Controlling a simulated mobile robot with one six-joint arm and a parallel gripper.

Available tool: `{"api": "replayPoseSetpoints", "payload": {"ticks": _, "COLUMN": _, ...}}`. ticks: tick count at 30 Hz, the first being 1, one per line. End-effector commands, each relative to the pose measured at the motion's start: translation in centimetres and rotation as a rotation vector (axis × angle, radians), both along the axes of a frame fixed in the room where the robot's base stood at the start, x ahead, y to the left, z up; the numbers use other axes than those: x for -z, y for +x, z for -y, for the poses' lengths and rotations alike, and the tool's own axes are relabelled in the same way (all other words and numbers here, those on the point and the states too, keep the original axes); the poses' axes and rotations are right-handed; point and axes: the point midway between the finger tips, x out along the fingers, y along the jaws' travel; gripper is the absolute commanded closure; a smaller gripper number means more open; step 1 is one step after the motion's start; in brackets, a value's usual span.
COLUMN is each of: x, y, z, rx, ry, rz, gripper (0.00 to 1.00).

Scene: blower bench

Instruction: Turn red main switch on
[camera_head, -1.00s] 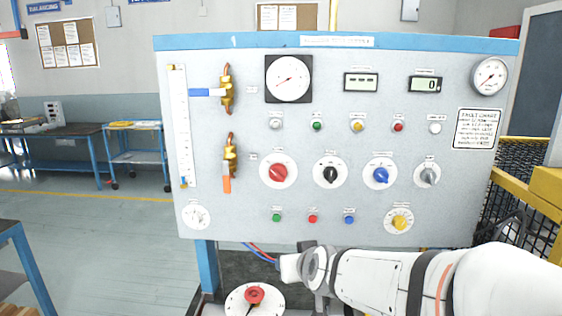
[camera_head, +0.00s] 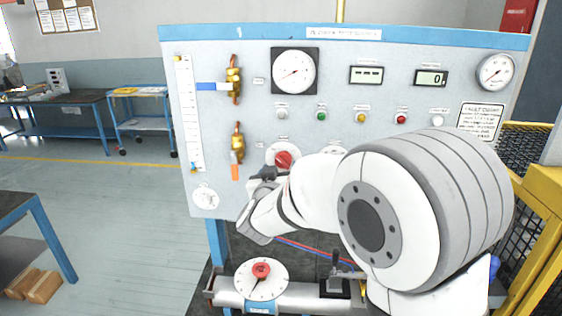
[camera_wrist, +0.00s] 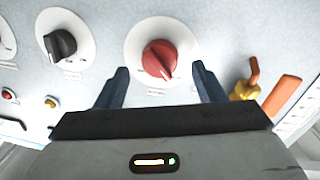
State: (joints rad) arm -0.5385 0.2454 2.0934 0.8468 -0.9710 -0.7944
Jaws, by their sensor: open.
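The red main switch (camera_head: 284,159) is a red rotary knob on a round white plate on the grey panel (camera_head: 215,130). In the head view my arm covers the lower right of its plate. In the wrist view the red knob (camera_wrist: 160,60) lies ahead of my gripper (camera_wrist: 158,80), roughly centred between its two dark fingers. The fingers are open, with gaps on both sides of the knob. Whether the fingertips reach to the knob's depth I cannot tell. In the head view my gripper (camera_head: 264,174) shows just below the knob.
The black knob (camera_wrist: 60,44) sits beside the red one. A brass valve with an orange handle (camera_wrist: 281,95) is on the other side. A yellow frame (camera_head: 540,215) stands at the right.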

Motion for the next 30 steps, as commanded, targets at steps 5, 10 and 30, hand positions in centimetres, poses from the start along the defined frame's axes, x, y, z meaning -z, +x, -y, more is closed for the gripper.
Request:
{"api": "replayPoseSetpoints", "payload": {"ticks": 5, "x": -0.1, "y": 2.0, "z": 0.2, "rx": 0.0, "ry": 0.0, "rz": -0.001, "gripper": 0.37}}
{"api": "replayPoseSetpoints", "payload": {"ticks": 10, "x": 0.0, "y": 2.6, "z": 0.3, "rx": -0.001, "ry": 0.001, "rz": 0.0, "gripper": 0.37}}
{"api": "replayPoseSetpoints", "payload": {"ticks": 30, "x": 0.0, "y": 2.5, "z": 0.2, "rx": -0.003, "ry": 0.001, "rz": -0.001, "gripper": 0.77}}
